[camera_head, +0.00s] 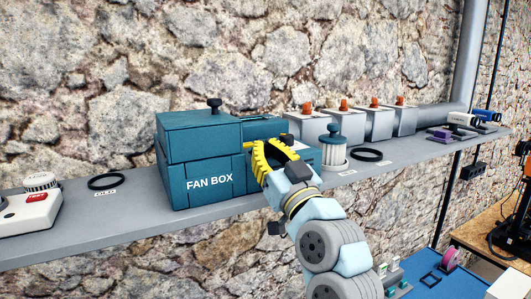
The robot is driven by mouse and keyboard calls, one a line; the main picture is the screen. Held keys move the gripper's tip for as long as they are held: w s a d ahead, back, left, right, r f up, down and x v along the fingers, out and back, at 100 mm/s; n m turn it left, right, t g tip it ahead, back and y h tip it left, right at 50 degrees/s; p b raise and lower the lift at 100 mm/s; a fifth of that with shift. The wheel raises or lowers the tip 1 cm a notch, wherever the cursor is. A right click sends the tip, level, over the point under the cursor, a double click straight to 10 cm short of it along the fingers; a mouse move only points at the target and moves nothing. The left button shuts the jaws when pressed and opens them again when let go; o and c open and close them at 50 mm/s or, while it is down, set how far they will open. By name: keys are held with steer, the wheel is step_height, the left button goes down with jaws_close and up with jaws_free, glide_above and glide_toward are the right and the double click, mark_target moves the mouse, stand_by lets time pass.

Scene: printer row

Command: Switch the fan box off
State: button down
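The teal fan box (197,165), lettered "FAN BOX" on its front, stands on a grey shelf against the stone wall. It has a black knob on top, and a lower teal section extends to its right. My gripper (272,152), with yellow ridged fingers, is in front of the box's right part and hides some of it. I cannot tell whether it touches the box or whether its fingers are apart. No switch shows clearly on the visible faces of the box. A white unit with a red rocker (37,197) sits apart at the far left of the shelf.
The grey shelf (120,215) has a black ring (106,182) left of the box. To the right are a white filter with a teal cap (334,150), another black ring (370,155) and several grey boxes with orange tops. A blue surface and wooden table lie below right.

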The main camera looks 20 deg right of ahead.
steer(key=shift+s+r, duration=0.1)
steer(key=shift+r, duration=0.35)
steer(key=r+b+v, duration=0.1)
steer(key=v, duration=0.8)
steer(key=shift+s+r, duration=0.35)
steer(key=shift+s, duration=0.2)
steer(key=shift+w+d+f, duration=0.1)
